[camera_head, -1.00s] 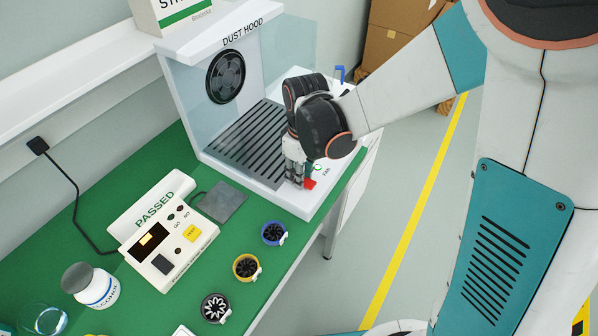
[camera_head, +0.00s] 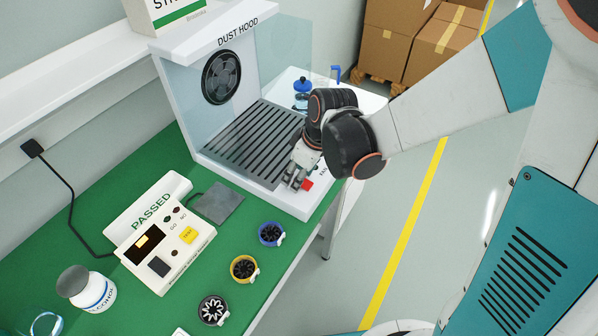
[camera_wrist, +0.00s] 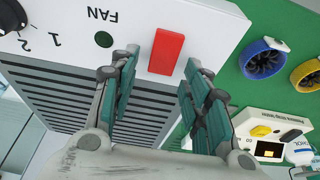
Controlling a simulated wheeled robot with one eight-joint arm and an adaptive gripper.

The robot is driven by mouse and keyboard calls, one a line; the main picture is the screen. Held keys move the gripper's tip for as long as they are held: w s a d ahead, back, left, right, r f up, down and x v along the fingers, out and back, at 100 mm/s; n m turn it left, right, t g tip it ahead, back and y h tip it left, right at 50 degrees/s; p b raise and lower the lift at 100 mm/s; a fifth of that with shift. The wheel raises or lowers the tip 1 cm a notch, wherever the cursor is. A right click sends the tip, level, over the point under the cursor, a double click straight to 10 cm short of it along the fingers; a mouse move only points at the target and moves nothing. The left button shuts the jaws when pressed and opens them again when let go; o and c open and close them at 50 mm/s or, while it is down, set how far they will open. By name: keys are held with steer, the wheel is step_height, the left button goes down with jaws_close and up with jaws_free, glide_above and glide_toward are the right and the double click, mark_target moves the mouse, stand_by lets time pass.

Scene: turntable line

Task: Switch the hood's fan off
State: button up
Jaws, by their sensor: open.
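The dust hood (camera_head: 196,45) stands at the back of the green bench, with a black fan (camera_head: 221,77) in its rear wall. I cannot tell whether the fan is turning. On the hood's white front ledge is a red switch (camera_head: 307,185), also seen in the wrist view (camera_wrist: 166,52). Beside it are the word FAN and a dark green, unlit-looking lamp (camera_wrist: 103,39). My gripper (camera_head: 294,184) is open, pointing down at the ledge. In the wrist view its two fingers (camera_wrist: 160,72) lie on either side of the switch; contact is not clear.
A black knob (camera_wrist: 9,16) with marks 1 and 2 is on the same ledge. The hood has clear side panels.

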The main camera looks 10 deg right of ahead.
mark_target(311, 187)
steer(key=v, duration=1.2)
steer(key=shift+s, duration=0.1)
steer(key=s+d+r+m+t+h, duration=0.2)
steer(key=s+d+r+m+t, duration=0.3)
steer(key=s+d+m, duration=0.5)
steer(key=shift+s+d+h, duration=0.3)
steer(key=shift+s+d, duration=0.15)
steer(key=shift+d, duration=0.5)
